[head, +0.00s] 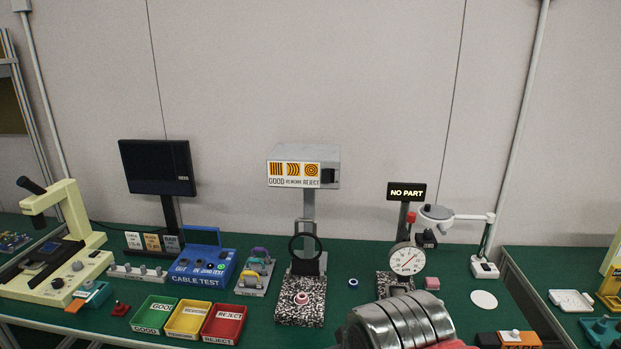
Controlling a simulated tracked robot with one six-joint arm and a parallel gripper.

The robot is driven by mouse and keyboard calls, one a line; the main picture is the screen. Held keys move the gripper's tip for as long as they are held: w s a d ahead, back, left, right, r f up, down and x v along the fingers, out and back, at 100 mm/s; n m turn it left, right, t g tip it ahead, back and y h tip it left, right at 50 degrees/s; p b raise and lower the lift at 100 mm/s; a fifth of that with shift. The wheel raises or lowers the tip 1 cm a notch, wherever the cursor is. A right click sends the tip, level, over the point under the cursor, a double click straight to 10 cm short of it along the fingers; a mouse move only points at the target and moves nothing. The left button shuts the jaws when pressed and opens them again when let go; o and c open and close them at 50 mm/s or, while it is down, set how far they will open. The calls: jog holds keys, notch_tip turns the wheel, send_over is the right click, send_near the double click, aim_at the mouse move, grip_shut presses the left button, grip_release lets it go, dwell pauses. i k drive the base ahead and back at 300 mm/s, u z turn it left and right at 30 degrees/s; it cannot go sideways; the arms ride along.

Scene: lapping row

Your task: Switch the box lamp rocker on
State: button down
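The box lamp (334,155) is a grey box on a grey post at the middle of the green bench in the head view. Its front carries a panel with orange and black stripe and ring patterns over the words GOOD, REWORK and REJECT. A small black rocker (328,175) sits on the front face, right of that panel. It is too small to tell which side is pressed. Rounded grey segments of my arm show at the bottom, right of centre, well below and apart from the box lamp. My gripper's fingers are not in view.
Below the lamp stand a black ring on a stand (305,245) and a speckled block (300,315). Right are a dial gauge (406,259), a NO PART sign (406,191) and a jointed desk lamp (437,213). Left are a dark monitor (157,167) and the blue CABLE TEST box (203,280).

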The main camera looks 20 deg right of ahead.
aim_at(326, 173)
jog(key=u, duration=0.35)
jog(key=i, duration=1)
jog(key=u, duration=0.05)
